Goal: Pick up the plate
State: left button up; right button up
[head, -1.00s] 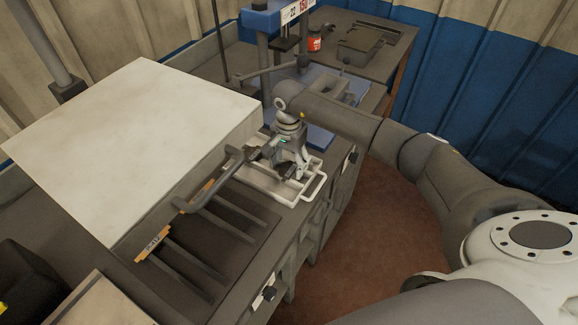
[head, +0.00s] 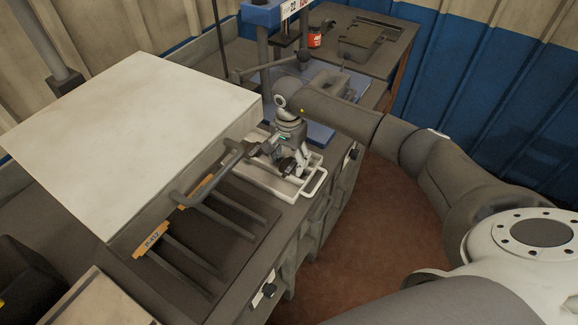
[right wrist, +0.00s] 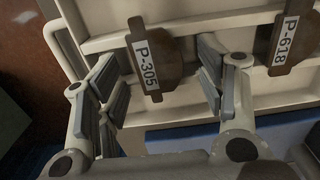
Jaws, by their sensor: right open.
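A dark brown plate labelled P-305 (right wrist: 158,62) stands in a cream slotted tray (right wrist: 190,14) in the right wrist view. My right gripper (right wrist: 157,82) is open, with one finger on each side of this plate. I cannot tell whether either finger touches it. A second plate, labelled P-618 (right wrist: 288,35), is at the right edge, outside the fingers. In the head view my right gripper (head: 284,158) is low over the white tray (head: 312,183) and hides most of what lies in it. My left gripper is not in view.
A large white-topped box (head: 130,130) with a dark handle (head: 208,180) stands close left of the gripper. Dark bars and an orange tag (head: 152,240) lie below it. A blue press (head: 262,20) stands behind. The floor (head: 390,220) at right is clear.

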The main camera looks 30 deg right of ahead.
jog(key=shift+s, duration=0.15)
grip_shut()
dwell(0.4)
